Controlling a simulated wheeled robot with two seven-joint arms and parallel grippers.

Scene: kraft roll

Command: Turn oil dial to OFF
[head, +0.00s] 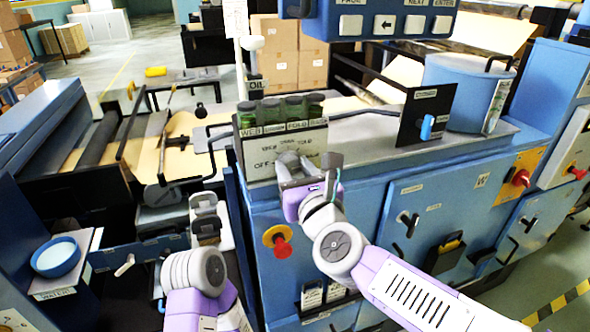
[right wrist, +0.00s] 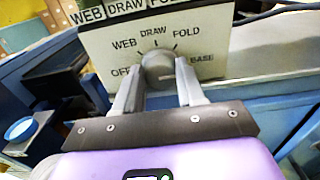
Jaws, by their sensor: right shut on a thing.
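The oil dial (right wrist: 157,68) is a round grey knob on a pale plate (right wrist: 100,48), lettered OFF, WEB, DRAW, FOLD and BASE in an arc. A light mark on the knob seems to lie on its right side, toward BASE; I cannot be sure. My right gripper (right wrist: 157,88) is shut on the knob, one finger on each side. In the head view my right gripper (head: 306,172) reaches the plate (head: 258,152) on the blue machine and covers most of the dial.
Several green jars (head: 293,108) stand just above the plate. A red knob on a yellow disc (head: 280,243) sits below my right gripper. A black panel with a blue handle (head: 427,127) and a blue drum (head: 465,95) stand to the right. A blue control box (head: 385,18) hangs above.

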